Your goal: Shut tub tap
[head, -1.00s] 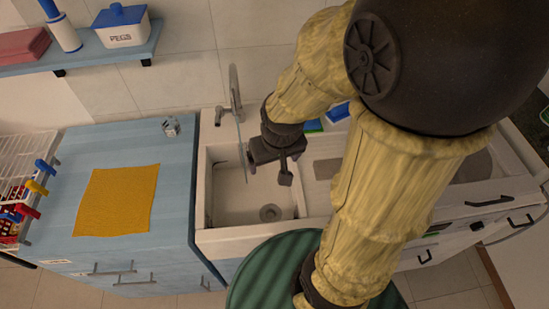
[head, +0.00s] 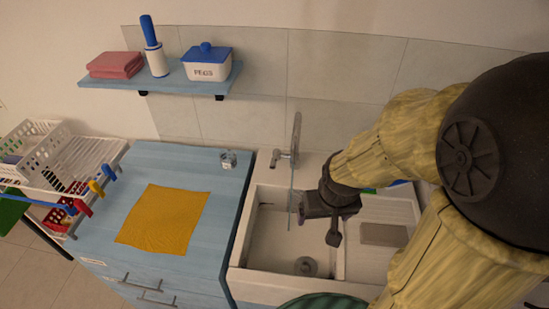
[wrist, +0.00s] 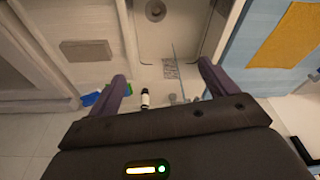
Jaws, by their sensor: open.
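The tub (head: 265,235) is a white square sink with a round drain (head: 305,266); it also shows in the wrist view (wrist: 193,50). The grey metal tub tap (head: 282,157) is on the wall behind it, with a tall thin upright part. A thin pale strip (head: 291,205), apparently running water, hangs down into the tub. In the wrist view, the tap (wrist: 177,98) is small and partly hidden near my gripper body. My gripper (wrist: 162,70) is open and empty. In the head view, my gripper (head: 318,213) is over the tub's right part, to the right of the tap.
A blue cabinet (head: 222,185) with a yellow cloth (head: 165,220) and a small glass jar (head: 228,160) stands left of the tub. A wall shelf (head: 185,84) holds a pegs box (head: 207,66). A black-and-white item (wrist: 145,98) is near the tap. A draining area (head: 385,212) lies right.

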